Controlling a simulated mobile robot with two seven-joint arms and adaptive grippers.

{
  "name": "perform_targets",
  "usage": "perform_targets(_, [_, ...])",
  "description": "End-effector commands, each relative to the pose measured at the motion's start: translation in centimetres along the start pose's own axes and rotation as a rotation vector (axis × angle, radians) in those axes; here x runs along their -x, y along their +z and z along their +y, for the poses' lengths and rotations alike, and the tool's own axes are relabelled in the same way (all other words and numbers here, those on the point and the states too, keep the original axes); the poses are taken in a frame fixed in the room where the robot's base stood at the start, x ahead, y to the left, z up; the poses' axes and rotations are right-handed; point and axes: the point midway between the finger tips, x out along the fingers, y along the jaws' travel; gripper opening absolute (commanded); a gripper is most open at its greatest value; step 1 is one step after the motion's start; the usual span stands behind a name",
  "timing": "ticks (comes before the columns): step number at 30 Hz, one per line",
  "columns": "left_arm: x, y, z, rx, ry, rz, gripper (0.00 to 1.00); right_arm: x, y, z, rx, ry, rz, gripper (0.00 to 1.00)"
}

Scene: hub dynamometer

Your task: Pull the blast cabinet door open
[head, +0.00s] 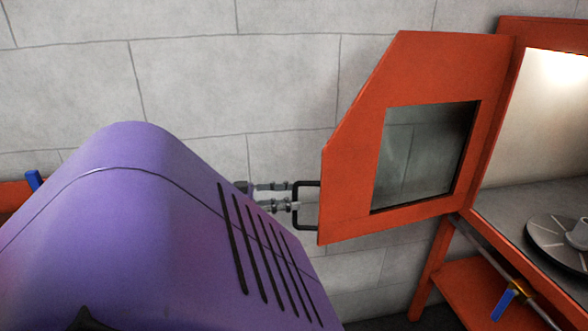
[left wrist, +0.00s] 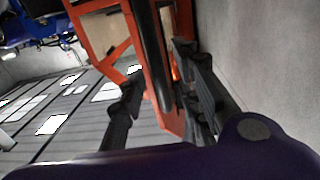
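The blast cabinet door (head: 350,160) is orange with a dark window (head: 425,155). It stands swung wide open, out to the left of the cabinet opening. Its black bracket handle (head: 296,215) is on the door's free left edge. My left gripper (head: 286,196) is at the handle, its rear hidden by my purple arm. In the left wrist view, the dark handle bar (left wrist: 150,50) runs between the spread fingers of my left gripper (left wrist: 160,85), with gaps visible beside it. The gripper looks open around the bar, not closed on it. My right gripper is not in view.
The lit cabinet interior (head: 540,130) is exposed at right, with a round turntable (head: 560,245) inside. Below are an orange stand shelf (head: 460,285) and a blue valve lever (head: 503,303). A grey block wall (head: 230,80) is close behind the door and gripper.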

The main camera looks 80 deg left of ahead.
Motion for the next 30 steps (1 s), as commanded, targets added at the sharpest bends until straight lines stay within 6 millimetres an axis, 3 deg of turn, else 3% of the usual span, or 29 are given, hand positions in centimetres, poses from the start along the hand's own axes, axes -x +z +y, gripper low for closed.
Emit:
perform_targets(9, [6.9, 0.1, -0.1, 0.001, -0.006, -0.005, 0.31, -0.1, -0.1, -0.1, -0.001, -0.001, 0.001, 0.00])
perform_targets(15, [9.7, 0.1, 0.0, 0.001, -0.003, -0.003, 0.31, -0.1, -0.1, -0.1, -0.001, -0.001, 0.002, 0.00])
perform_targets(30, [10.5, 0.1, 0.0, 0.001, -0.003, -0.002, 0.31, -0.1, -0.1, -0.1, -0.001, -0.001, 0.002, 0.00])
